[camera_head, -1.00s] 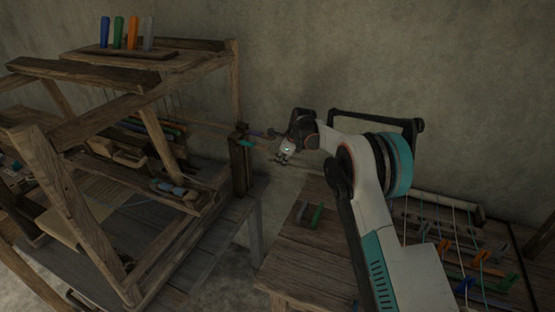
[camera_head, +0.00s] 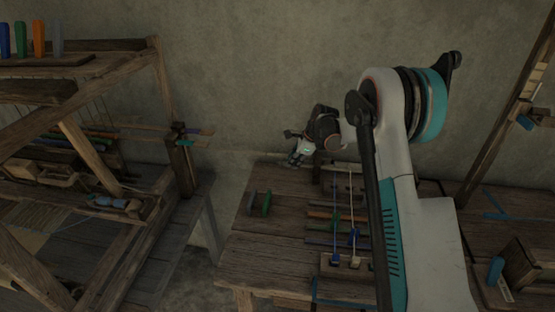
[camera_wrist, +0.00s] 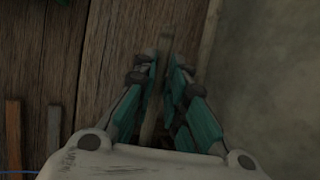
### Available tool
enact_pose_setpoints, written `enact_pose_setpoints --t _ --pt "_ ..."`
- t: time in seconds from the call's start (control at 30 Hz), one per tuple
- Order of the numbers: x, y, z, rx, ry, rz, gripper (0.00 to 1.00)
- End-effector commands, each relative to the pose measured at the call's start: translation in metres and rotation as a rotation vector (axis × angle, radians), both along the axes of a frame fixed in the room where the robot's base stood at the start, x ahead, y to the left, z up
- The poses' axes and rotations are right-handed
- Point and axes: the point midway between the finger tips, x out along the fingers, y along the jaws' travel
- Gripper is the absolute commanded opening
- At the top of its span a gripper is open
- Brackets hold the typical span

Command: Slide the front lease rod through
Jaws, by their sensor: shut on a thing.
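My gripper (camera_head: 293,163) is over the back edge of the side table, away from the loom. In the wrist view its teal fingers (camera_wrist: 168,85) are closed around a narrow brown wooden piece (camera_wrist: 151,118), which looks like a rod. Its far end points up the picture over the table boards; its near end is hidden between the fingers. I cannot tell whether it touches the table. The loom (camera_head: 160,85) stands at the left. Thin rods (camera_head: 150,127) run along its far side to a dark post (camera_head: 183,165), with short ends showing past the post.
The side table (camera_head: 262,262) bears a dark and a green piece (camera_head: 266,203) at its left and several coloured rods and cords near the middle. A gap with floor separates it from the loom. A wooden upright (camera_head: 510,100) stands at the right.

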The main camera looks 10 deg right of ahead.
Motion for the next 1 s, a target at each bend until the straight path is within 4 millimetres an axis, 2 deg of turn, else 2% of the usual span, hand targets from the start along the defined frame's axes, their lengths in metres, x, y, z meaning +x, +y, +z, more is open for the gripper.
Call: enact_pose_setpoints --t 0.2,0.6,0.63,0.7,1.0 --pt "-0.006 -0.017 0.0 0.0 0.0 -0.001 0.0" --pt "-0.007 -0.018 0.0 0.0 0.0 0.0 0.0" --pt "-0.007 -0.018 0.0 0.0 0.0 0.0 0.19" --pt "-0.007 -0.018 0.0 0.0 0.0 0.0 0.33" --pt "-0.006 -0.018 0.0 0.0 0.0 0.0 0.33"
